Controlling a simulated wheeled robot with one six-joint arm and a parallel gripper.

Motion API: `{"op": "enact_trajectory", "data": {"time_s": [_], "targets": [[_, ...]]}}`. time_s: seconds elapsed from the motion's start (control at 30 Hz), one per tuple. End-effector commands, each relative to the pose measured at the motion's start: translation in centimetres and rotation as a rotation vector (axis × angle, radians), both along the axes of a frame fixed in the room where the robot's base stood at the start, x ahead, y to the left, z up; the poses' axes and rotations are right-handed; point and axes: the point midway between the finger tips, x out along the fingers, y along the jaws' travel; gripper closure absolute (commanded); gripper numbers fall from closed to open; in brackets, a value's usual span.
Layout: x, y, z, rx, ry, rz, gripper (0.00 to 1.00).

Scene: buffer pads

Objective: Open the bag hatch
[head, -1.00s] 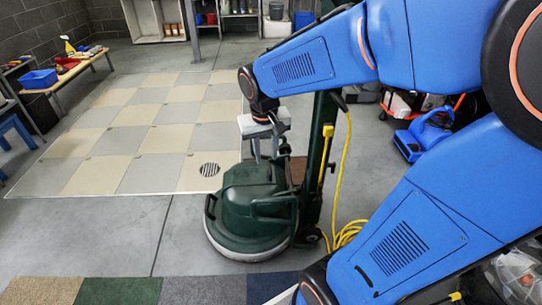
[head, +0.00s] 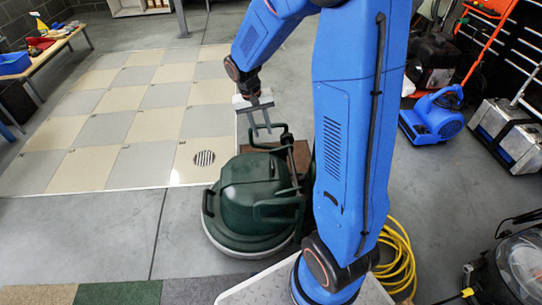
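No part in view can be clearly made out as the bag hatch. A dark green floor machine (head: 250,195) with a rounded housing stands on the grey concrete, left of my arm. My gripper (head: 262,136) hangs above and behind the housing, pointing down.
A yellow cord (head: 398,258) lies coiled right of my arm. A blue blower (head: 432,120), a metal case (head: 505,135) and a machine with a clear dome (head: 522,268) stand at right. Checkered floor tiles (head: 120,130) lie clear at left, with carpet squares (head: 118,293) in front.

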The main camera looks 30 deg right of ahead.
Motion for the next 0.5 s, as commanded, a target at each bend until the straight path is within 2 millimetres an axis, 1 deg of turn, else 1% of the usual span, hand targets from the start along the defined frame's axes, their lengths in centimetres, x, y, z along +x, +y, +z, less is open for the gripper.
{"op": "enact_trajectory", "data": {"time_s": [0.17,0.5], "targets": [[-0.4,-0.5,-2.6,0.000,0.005,0.000,0.71],[-0.8,-1.6,-8.5,0.000,0.004,-0.001,0.71]]}}
